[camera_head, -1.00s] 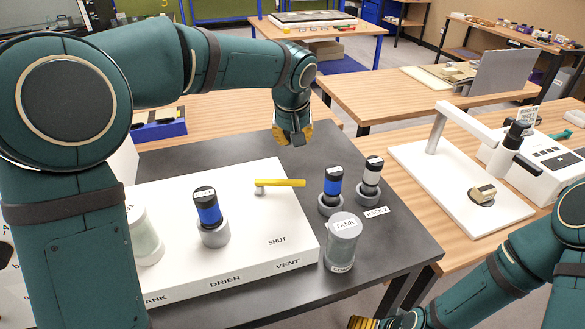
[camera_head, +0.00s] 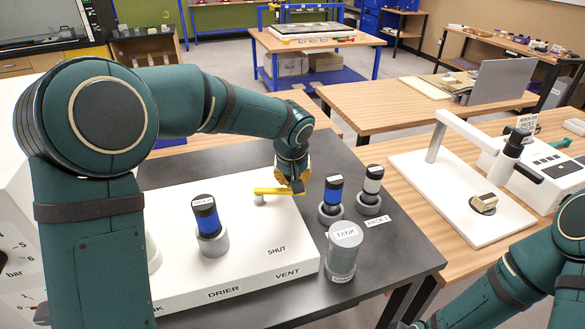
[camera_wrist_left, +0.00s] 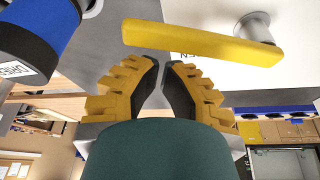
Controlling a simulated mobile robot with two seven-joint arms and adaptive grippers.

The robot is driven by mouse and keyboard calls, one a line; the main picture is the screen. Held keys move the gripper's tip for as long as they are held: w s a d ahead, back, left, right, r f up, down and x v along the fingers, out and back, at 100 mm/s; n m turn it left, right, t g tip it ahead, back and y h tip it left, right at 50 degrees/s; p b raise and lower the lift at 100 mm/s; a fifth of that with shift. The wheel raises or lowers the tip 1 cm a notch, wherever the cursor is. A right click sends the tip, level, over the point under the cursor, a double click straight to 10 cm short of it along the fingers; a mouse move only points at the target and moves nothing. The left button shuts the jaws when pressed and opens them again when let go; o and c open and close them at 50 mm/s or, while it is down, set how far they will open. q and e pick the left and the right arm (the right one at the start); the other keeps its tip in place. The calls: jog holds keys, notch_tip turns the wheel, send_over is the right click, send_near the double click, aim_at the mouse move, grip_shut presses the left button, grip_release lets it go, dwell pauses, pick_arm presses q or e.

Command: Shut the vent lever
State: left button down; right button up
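The vent lever (camera_head: 272,191) is a yellow bar on a grey pivot, on the white panel (camera_head: 250,235). It points right in the head view, while the SHUT label lies nearer the panel's front edge. In the left wrist view the lever (camera_wrist_left: 205,43) crosses just beyond my fingertips, its pivot at upper right. My left gripper (camera_head: 297,188) is at the lever's free end, its yellow-backed fingers (camera_wrist_left: 162,64) drawn together with a thin gap and nothing between them. I cannot tell whether it touches the lever. My right gripper is below the head view; only its arm shows.
A blue-banded canister (camera_head: 208,226) stands on the panel. Two canisters (camera_head: 331,198) (camera_head: 370,188) and a clear TANK jar (camera_head: 343,252) stand on the dark table right of the panel. A white stand (camera_head: 460,195) is on the wooden table at right.

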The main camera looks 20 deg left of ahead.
pick_arm(q)
jog(key=shift+s, duration=0.3)
jog(key=shift+s+d, duration=0.1)
